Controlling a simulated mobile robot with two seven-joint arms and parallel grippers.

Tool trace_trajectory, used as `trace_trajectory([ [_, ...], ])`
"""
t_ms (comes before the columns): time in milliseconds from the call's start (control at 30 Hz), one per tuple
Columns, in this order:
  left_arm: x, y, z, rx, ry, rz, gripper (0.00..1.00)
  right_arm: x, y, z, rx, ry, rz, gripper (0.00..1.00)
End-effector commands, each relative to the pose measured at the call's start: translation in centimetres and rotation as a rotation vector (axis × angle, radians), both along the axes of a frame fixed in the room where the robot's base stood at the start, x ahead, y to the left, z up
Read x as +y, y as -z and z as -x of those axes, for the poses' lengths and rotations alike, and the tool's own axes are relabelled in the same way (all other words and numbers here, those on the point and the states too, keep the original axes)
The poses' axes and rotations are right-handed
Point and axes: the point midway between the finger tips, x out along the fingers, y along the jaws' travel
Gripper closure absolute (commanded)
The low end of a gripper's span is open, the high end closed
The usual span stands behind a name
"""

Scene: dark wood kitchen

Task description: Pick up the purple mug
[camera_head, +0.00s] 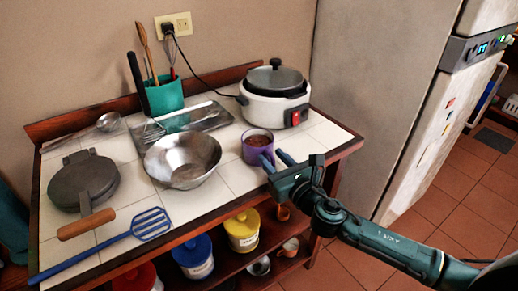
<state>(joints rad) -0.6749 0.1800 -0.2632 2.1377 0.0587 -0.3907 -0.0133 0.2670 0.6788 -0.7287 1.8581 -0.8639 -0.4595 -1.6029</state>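The purple mug (252,154) stands upright on the white-tiled tabletop (226,178), near its front right edge, with something brown inside. My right gripper (272,157) comes in from the right with its two blue fingers apart, pointing at the mug. The fingertips are at the mug's right side and overlap it in this view. I cannot tell whether they touch it, and nothing shows held between them. The fingers hide part of the mug's right side. My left gripper does not show.
A metal bowl (183,162) stands close left of the mug, and a white cooker (273,105) behind it. A metal tray (205,117), waffle iron (84,182) and blue slotted spatula (105,247) are farther left. A fridge (385,100) stands right of the table.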

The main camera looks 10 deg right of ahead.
Motion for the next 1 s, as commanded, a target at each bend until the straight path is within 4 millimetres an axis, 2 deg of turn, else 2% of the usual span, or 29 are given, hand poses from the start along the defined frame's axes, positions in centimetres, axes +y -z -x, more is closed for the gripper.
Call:
trace_trajectory([
  [100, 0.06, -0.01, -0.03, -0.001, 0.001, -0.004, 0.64, 0.26, 0.03, -0.74, 0.0, 0.0, 0.0, 0.65],
  [300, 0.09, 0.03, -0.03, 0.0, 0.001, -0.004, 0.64, 0.25, 0.09, -0.76, 0.001, -0.001, 0.0, 0.65],
  [733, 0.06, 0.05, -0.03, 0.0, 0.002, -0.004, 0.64, 0.23, 0.08, -0.72, 0.001, 0.0, 0.0, 0.99],
  [1000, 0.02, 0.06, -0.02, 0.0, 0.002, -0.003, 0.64, 0.22, 0.08, -0.73, 0.001, 0.0, 0.0, 1.0],
])
